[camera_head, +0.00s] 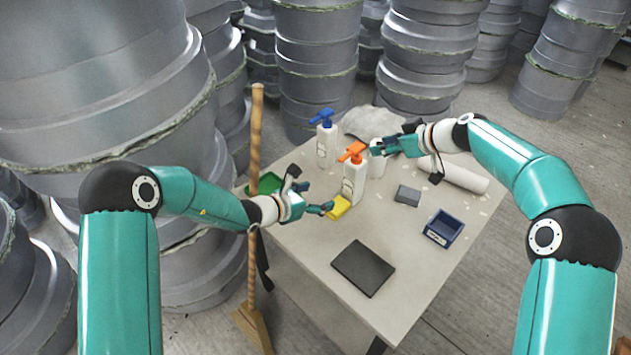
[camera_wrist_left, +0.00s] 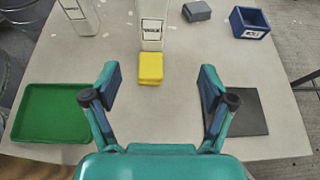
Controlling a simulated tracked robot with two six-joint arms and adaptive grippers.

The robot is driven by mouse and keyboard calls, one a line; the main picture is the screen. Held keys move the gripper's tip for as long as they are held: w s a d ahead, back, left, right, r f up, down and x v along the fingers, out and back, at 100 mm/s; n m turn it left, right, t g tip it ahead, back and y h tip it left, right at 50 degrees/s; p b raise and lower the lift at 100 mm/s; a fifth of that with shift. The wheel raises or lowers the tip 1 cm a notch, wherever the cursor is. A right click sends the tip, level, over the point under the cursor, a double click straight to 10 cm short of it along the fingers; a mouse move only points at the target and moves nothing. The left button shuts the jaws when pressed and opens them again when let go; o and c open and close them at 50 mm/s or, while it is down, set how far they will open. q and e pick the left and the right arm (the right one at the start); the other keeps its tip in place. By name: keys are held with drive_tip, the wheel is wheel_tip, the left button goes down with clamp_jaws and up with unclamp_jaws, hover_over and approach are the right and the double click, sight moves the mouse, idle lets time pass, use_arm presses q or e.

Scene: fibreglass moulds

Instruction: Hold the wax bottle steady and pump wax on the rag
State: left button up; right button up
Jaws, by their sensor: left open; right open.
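A white bottle with an orange pump head (camera_head: 353,180) stands upright on the table. A second white bottle with a blue pump head (camera_head: 326,145) stands behind it to the left; I cannot tell from the labels which holds wax. A crumpled pale cloth (camera_head: 366,121) lies at the back of the table. My left gripper (camera_head: 322,208) is open and empty, beside the yellow block (camera_head: 339,207) in front of the orange-pump bottle. In the left wrist view, its fingers are spread, with the block (camera_wrist_left: 151,67) beyond them. My right gripper (camera_head: 379,147) is open, close right of the orange pump head.
A green tray (camera_head: 264,184) lies at the left, a dark flat pad (camera_head: 363,268) in front. A blue bin (camera_head: 444,229), a grey block (camera_head: 407,195) and a white roll (camera_head: 460,175) are at the right. A wooden pole (camera_head: 256,130) stands at the left edge. Stacked grey moulds surround the table.

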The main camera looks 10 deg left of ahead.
sight(350, 171)
use_arm(q)
drive_tip(key=shift+t, duration=0.4)
drive_tip(key=r+x, duration=0.1)
drive_tip(key=x, duration=0.4)
drive_tip(key=w+r+x, duration=0.1)
drive_tip(key=x, duration=0.5)
drive_tip(key=w+r+x, duration=0.1)
drive_tip(key=x, duration=0.5)
drive_tip(key=shift+w+d+r, duration=0.1)
drive_tip(key=shift+d+r, duration=0.1)
drive_tip(key=shift+r, duration=0.1)
drive_tip(key=c, duration=1.4)
